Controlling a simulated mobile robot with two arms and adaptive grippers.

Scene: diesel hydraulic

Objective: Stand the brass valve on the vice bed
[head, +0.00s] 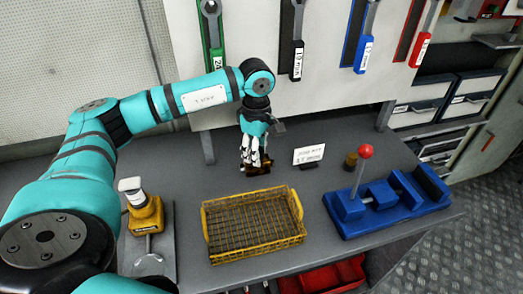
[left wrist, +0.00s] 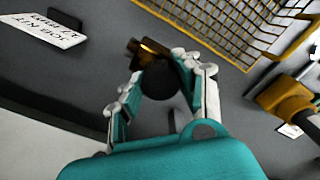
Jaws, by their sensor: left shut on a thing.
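My left gripper (head: 257,163) is low over the back of the grey bench, behind the yellow basket. It is shut on the brass valve (head: 258,169), a dark brassy piece partly hidden by the fingers. In the left wrist view the valve (left wrist: 150,48) lies across between the fingertips of my left gripper (left wrist: 160,72), with a dark round part below it. I cannot tell whether it touches the bench. The blue vice (head: 350,208) stands at the right of the bench, apart from the gripper. Its bed lies between blue blocks. My right gripper is not in view.
A yellow wire basket (head: 253,257) stands front middle, with a yellow tool (head: 146,215) left of it. A white label card (head: 309,153) stands between gripper and vice. A red-knobbed lever (head: 365,152) rises at the vice, with a small brass-coloured cylinder (head: 351,159) behind. Wrenches hang behind.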

